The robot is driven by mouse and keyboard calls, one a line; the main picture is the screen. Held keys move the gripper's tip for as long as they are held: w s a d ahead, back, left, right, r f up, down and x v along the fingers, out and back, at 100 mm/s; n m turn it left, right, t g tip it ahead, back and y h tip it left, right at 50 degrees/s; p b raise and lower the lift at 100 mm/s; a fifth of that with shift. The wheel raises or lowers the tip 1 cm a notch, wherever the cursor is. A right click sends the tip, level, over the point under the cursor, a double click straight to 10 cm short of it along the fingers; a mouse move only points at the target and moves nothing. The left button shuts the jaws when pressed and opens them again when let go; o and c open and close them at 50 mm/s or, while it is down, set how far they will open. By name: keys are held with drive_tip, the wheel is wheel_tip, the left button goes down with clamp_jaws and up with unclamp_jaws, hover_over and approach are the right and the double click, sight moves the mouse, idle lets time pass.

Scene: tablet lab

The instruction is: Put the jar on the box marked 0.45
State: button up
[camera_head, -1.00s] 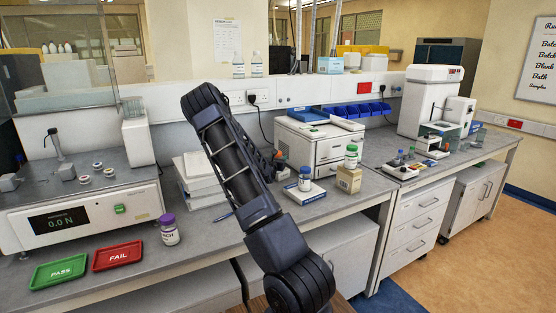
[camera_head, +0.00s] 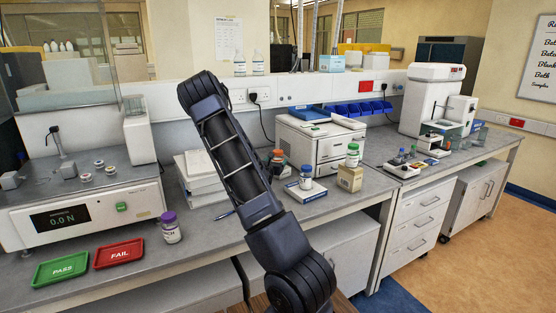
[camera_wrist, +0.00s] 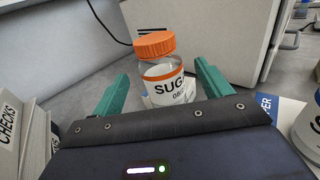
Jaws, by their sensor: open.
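The orange lid (camera_head: 278,153) shows beside my arm in the head view, with the gripper mostly hidden. A small tan carton (camera_head: 349,180) bears a green-lidded jar (camera_head: 352,156). A flat white and blue box (camera_head: 304,191) bears another jar (camera_head: 305,178). No 0.45 marking is readable.
White books or binders (camera_head: 200,173) stand close left of the orange-lidded jar. A white cabinet unit (camera_head: 318,145) stands behind it. A purple-lidded jar (camera_head: 170,228), green PASS tray (camera_head: 61,266) and red FAIL tray (camera_head: 118,253) are at the front left.

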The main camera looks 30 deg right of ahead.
drive_tip(key=s+a+r+m+g, duration=0.2)
drive_tip(key=s+r+m+g, duration=0.4)
drive_tip(key=s+m, duration=0.5)
drive_tip(key=s+a+r+m+g, duration=0.2)
drive_tip(key=s+r+m+g, duration=0.45)
drive_tip(key=s, duration=0.85)
drive_tip(key=s+a+r+m+t+y, duration=0.1)
drive_tip(key=s+a+r+m+y, duration=0.1)
drive_tip(key=s+a, duration=0.4)
drive_tip(key=s+a+r+m+t+y, duration=0.2)
drive_tip(key=s+a+y, duration=0.4)
drive_tip(key=a, duration=0.4)
drive_tip(key=s+a+r+m+t+y, duration=0.1)
drive_tip(key=s+a+r+m+y, duration=0.2)
drive_tip(key=s+a, duration=0.4)
drive_tip(key=shift+s+a+r+m+y, duration=0.3)
drive_tip(key=shift+a+m+y, duration=0.7)
drive_tip(key=shift+m, duration=0.25)
